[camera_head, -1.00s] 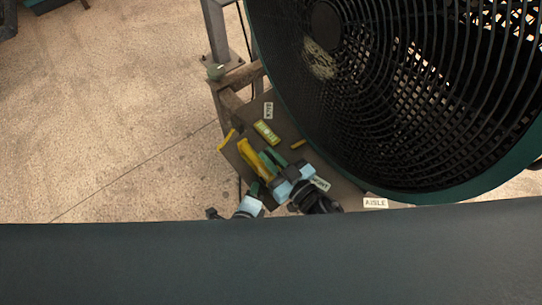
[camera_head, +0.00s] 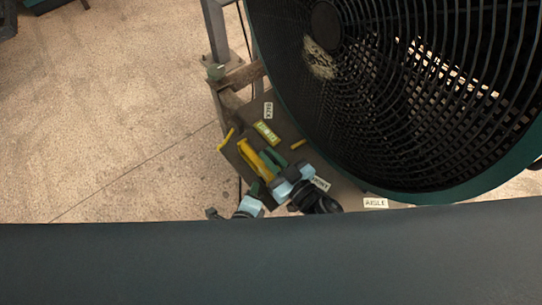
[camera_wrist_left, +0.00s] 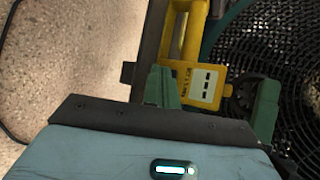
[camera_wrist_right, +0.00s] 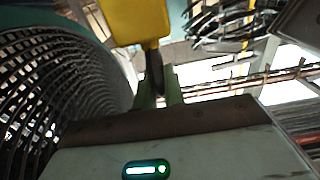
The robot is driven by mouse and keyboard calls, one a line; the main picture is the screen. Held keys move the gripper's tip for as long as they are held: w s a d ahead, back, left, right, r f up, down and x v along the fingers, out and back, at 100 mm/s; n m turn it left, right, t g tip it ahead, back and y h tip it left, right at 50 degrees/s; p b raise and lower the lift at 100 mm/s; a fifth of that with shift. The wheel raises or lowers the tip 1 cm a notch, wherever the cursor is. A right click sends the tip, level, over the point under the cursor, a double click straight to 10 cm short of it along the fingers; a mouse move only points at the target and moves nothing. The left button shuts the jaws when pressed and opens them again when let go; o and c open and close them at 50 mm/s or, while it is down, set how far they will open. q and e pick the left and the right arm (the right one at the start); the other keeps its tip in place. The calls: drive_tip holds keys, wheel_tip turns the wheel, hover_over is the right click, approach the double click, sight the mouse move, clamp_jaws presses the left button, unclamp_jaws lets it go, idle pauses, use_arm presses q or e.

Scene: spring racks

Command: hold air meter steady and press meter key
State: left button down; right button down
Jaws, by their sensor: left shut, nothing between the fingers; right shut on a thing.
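The yellow air meter (camera_head: 249,153) is held over the bench edge beside the fan. In the left wrist view its yellow face (camera_wrist_left: 221,76) shows a pale panel with dark marks; I cannot tell which is the key. My right gripper (camera_head: 271,160) is shut on the meter's dark part, seen below the yellow body (camera_wrist_right: 138,18) in the right wrist view. My left gripper (camera_head: 255,187) is shut and empty, lower left of the right one. Its green fingertips (camera_wrist_left: 164,72) are close to the meter's face; I cannot tell whether they touch.
A large dark fan (camera_head: 400,100) with a green rim fills the right. A metal post (camera_head: 216,35) stands behind. Open floor (camera_head: 110,120) lies to the left.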

use_arm(q)
drive_tip(key=shift+w+d, duration=0.25)
drive_tip(key=shift+d, duration=0.1)
idle(0.7)
drive_tip(key=shift+s+a, duration=0.3)
drive_tip(key=shift+a, duration=0.05)
idle(0.4)
drive_tip(key=s+a, duration=0.3)
drive_tip(key=a, duration=0.2)
drive_tip(key=shift+s, duration=0.25)
idle(0.5)
